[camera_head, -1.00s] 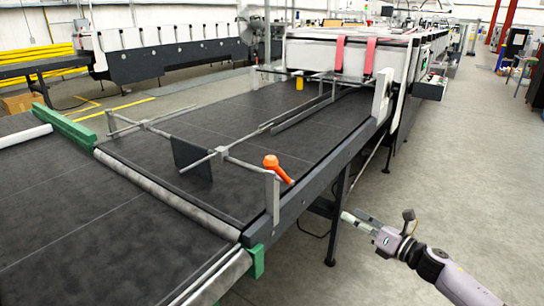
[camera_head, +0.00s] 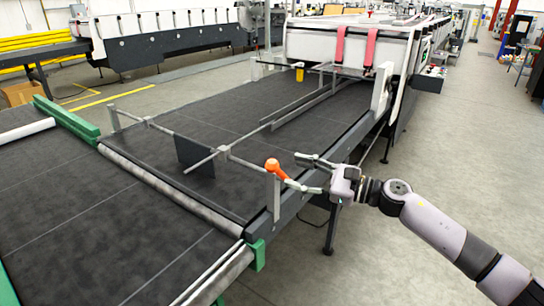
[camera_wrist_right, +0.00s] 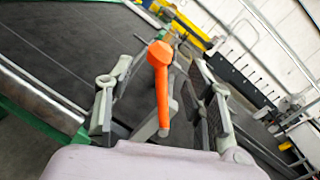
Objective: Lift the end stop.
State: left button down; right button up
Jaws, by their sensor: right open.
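The end stop is a dark plate (camera_head: 195,157) hanging from a thin cross bar (camera_head: 208,157) over the black conveyor belt. At the bar's near right end, an orange lever handle (camera_head: 275,169) sits by a grey upright post (camera_head: 273,198). My right gripper (camera_head: 297,172) is just right of the orange handle, its fingers spread and pointing left towards it. In the right wrist view the orange handle (camera_wrist_right: 160,85) shows between the two open fingers (camera_wrist_right: 152,80), with no clear contact. My left gripper is out of view.
The dark side rail (camera_head: 340,152) of the conveyor runs below my right arm. A green block (camera_head: 257,255) and a metal roller (camera_head: 170,190) lie nearer. The white machine (camera_head: 350,45) with red straps stands behind. Open floor (camera_head: 445,150) is to the right.

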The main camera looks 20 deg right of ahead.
aim_at(278, 166)
jog(key=p+x, duration=0.2)
jog(key=x, duration=0.4)
jog(key=shift+w+a+r, duration=0.15)
jog(key=shift+w+a, duration=0.05)
jog(key=shift+w+a+p, duration=0.3)
jog(key=shift+w+a, duration=0.15)
jog(key=shift+a, duration=0.05)
jog(key=shift+c, duration=0.3)
grip_shut()
